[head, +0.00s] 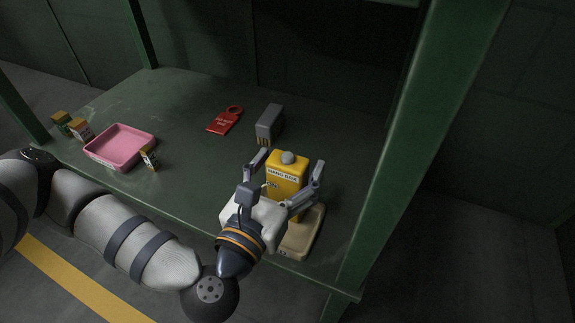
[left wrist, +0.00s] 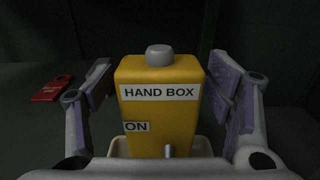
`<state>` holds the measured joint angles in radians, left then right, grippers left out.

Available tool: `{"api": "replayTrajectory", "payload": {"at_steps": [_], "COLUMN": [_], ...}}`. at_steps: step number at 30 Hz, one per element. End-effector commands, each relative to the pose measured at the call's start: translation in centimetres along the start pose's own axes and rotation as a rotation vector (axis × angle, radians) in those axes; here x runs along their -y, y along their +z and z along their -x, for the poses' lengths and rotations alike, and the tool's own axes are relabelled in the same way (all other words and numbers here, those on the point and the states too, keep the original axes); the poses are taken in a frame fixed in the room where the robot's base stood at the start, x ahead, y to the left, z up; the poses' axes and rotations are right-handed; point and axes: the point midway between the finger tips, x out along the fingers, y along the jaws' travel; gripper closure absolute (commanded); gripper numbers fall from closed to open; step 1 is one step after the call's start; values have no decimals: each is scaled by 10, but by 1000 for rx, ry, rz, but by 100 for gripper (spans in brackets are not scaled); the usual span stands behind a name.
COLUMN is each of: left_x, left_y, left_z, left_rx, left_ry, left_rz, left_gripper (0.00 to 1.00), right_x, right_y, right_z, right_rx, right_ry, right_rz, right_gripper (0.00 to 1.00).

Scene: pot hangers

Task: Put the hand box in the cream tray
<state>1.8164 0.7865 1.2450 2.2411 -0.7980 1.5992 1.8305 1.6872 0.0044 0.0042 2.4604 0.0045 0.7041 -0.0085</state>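The hand box (head: 287,172) is a yellow box with a grey knob on top and a "HAND BOX" label. It stands upright at the cream tray (head: 303,236); in the head view the tray shows below and to the right of it. The left wrist view shows the hand box (left wrist: 160,105) large and central, with a cream rim behind its lower part. My left gripper (head: 290,172) is around the hand box, one finger on each side. In the left wrist view the fingers (left wrist: 160,92) stand apart from its sides, with gaps. My right gripper is not in view.
A pink tray (head: 120,146) with small boxes (head: 80,129) near it is at the left of the green table. A red tag (head: 225,120) and a grey block (head: 269,122) lie farther back. A green post (head: 415,150) rises at the right.

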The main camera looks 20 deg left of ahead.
Motion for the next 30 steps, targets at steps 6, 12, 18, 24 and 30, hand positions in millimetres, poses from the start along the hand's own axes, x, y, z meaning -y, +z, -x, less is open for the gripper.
{"api": "replayTrajectory", "payload": {"at_steps": [6,12,18,24,30], "left_x": [0,1,1,0,0], "left_y": [3,6,6,5,4], "left_z": [0,38,92,118,121], "left_rx": [1,-3,-3,0,0], "left_ry": [0,-2,-2,0,1], "left_rz": [0,0,1,1,0], "left_gripper": [26,26,26,26,26], "right_x": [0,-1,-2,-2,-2], "right_y": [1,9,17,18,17], "right_z": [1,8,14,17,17], "right_rx": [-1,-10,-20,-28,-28], "right_ry": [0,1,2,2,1], "right_rz": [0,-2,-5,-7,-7], "right_gripper": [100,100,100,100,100]}}
